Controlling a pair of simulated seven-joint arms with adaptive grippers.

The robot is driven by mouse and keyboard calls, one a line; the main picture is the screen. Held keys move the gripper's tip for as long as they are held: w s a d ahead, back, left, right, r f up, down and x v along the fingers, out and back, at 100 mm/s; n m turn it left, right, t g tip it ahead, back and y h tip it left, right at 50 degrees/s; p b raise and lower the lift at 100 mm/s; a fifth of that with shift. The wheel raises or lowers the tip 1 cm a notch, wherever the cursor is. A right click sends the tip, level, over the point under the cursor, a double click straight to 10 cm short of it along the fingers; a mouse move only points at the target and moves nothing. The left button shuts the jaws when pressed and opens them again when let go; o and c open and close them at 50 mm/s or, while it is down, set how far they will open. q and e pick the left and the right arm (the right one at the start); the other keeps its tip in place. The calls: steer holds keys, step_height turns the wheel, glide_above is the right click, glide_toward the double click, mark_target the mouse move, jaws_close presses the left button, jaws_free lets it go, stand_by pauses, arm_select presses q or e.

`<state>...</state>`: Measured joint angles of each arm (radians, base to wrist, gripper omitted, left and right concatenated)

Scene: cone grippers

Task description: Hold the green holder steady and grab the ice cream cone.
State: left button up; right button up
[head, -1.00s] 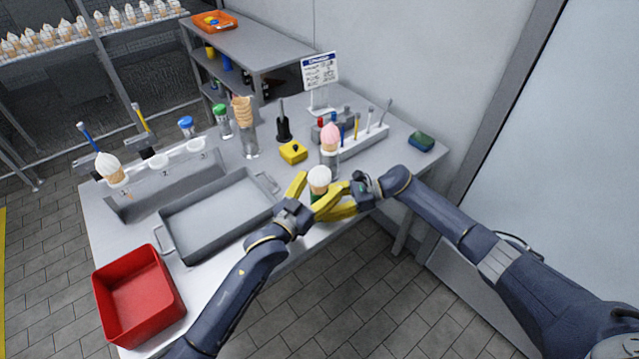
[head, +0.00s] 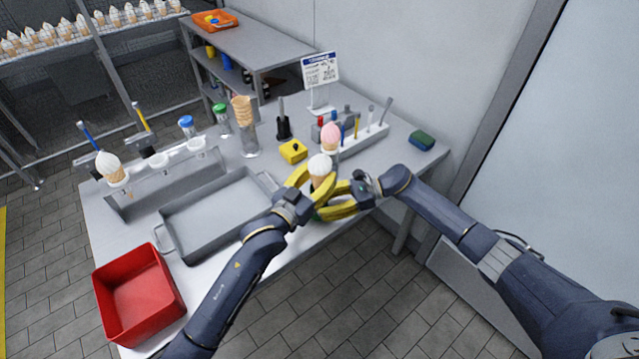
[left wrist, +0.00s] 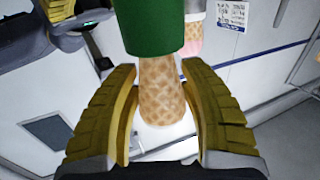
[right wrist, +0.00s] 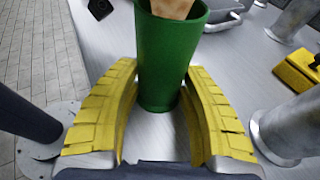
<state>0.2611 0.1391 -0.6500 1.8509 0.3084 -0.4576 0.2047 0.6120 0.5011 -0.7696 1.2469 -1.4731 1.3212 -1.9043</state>
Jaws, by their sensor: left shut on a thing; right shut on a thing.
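The ice cream cone with a white scoop (head: 320,164) stands upright at the table's front edge. Its waffle part (left wrist: 160,85) is between the yellow fingers of my left gripper (head: 310,180), which is shut on it. The green holder (right wrist: 168,60) is a tapered cup directly below the cone. My right gripper (head: 335,203) is shut on the holder, with one finger on each side of it. In the right wrist view the cone's lower part shows at the holder's mouth. I cannot tell whether its tip is still inside. In the head view the fingers mostly hide the holder.
A pink ice cream (head: 331,136) stands close behind the cone. A yellow block (head: 293,151) is behind and left. A metal tray (head: 178,238), a red bin (head: 138,300) and a cup rack (head: 170,185) fill the left. A sponge (head: 421,140) lies at the right corner.

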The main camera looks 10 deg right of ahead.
mark_target(319, 159)
arm_select(q)
steer(key=shift+r, duration=3.15)
arm_select(e)
steer(key=o, duration=0.9)
steer(key=shift+d, duration=0.1)
